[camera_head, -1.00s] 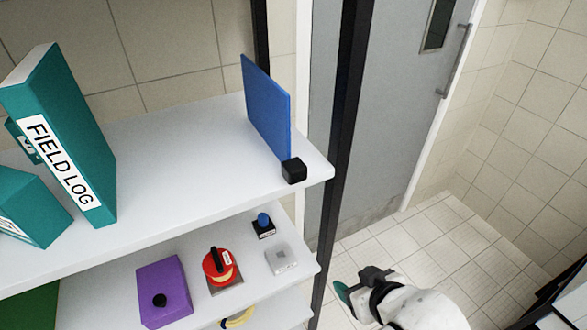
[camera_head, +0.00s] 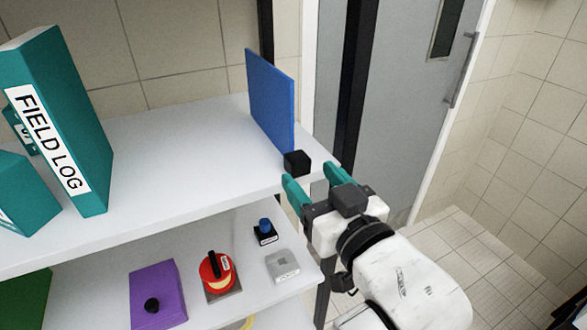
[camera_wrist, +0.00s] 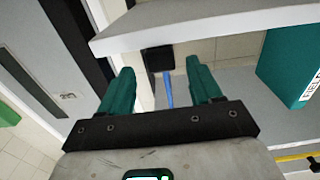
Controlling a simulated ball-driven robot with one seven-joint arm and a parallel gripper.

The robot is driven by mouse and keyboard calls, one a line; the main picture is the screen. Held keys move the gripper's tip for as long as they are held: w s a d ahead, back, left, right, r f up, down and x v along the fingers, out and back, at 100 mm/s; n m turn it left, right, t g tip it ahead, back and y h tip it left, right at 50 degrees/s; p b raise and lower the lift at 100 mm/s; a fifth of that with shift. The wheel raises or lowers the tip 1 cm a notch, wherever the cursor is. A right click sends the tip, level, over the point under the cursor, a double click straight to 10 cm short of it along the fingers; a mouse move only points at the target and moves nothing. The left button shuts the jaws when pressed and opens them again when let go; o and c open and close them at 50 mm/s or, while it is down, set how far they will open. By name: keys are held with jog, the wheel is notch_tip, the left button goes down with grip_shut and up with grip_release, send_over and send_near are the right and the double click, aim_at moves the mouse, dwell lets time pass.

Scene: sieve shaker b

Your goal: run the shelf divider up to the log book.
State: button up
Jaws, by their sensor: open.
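The shelf divider is a thin upright blue panel (camera_head: 271,100) near the right end of the top shelf. A black block (camera_head: 297,162) sits at its front lower edge. The log book is a thick teal binder marked FIELD LOG (camera_head: 85,130), standing at the left with a wide bare stretch between it and the divider. My gripper (camera_head: 312,178) is open just in front of the shelf's right front corner, near the black block. In the wrist view the block (camera_wrist: 158,59) and the divider's narrow blue edge (camera_wrist: 168,90) show between the teal fingers, with nothing held.
The white top shelf (camera_head: 190,160) is clear between binder and divider. Another teal object (camera_head: 22,190) lies left of the binder. The shelf below holds a purple box (camera_head: 158,290), a red round switch (camera_head: 217,272) and small parts. A dark post (camera_head: 355,80) stands right of the shelf.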

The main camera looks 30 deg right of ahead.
aim_at(293, 158)
jog(key=shift+w+f+b, duration=0.2)
jog(key=shift+w+b, duration=0.55)
jog(key=shift+b, duration=1.25)
jog(key=w, duration=0.2)
jog(key=w+p, duration=0.1)
jog(key=shift+w+r, duration=0.3)
jog(key=shift+w, duration=0.95)
grip_shut()
